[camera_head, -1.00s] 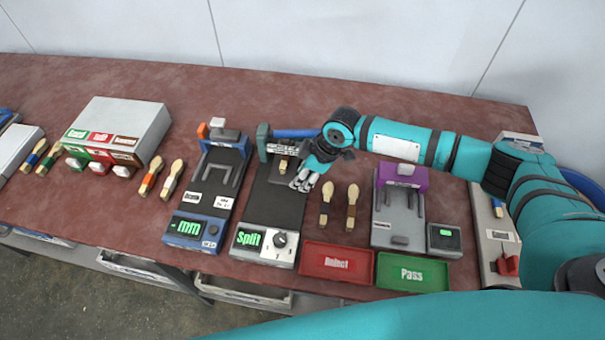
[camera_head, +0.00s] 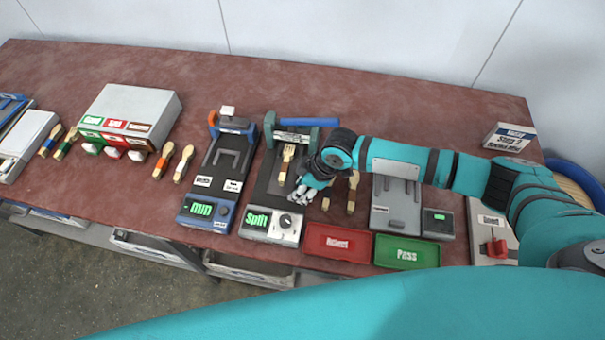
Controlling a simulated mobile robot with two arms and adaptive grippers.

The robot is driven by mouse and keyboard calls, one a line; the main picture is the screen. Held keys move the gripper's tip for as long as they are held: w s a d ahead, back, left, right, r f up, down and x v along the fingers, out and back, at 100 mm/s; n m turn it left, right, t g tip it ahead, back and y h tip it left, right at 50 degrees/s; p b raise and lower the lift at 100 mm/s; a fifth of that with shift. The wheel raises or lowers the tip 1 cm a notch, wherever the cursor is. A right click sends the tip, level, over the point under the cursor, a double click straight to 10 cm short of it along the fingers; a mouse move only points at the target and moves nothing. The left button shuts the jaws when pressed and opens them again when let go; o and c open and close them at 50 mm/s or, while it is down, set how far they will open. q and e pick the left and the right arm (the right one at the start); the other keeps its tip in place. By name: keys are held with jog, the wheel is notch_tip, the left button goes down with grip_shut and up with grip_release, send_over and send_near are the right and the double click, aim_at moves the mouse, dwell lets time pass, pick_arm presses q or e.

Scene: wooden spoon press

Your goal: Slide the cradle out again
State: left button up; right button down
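The press with the green "Split" display (camera_head: 257,219) stands in the middle of the bench, with a dark bed, a teal-grey frame and a blue bar (camera_head: 309,122) at its back. A wooden piece with a fork-like split end (camera_head: 288,153) lies on the bed, in front of the press head. The cradle under it cannot be told clearly from the dark bed. My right gripper (camera_head: 306,193) is low at the right edge of the bed, beside the wooden piece's front end. Its fingers overlap, so contact and opening are unclear. My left gripper is not in view.
A blue device (camera_head: 195,208) stands close on the left. Red (camera_head: 338,242) and green (camera_head: 408,251) trays lie at the front right. Wooden spoons (camera_head: 352,199) lie right of my gripper, partly hidden. A grey fixture (camera_head: 396,212) sits under my forearm.

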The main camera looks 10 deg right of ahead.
jog(key=shift+w, duration=0.2)
jog(key=c, duration=1.1)
grip_release()
jog(key=shift+s, duration=0.15)
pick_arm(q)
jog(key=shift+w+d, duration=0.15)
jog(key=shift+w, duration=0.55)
pick_arm(e)
jog(key=v, duration=1.2)
jog(key=shift+s, duration=0.1)
jog(key=shift+c, duration=0.3)
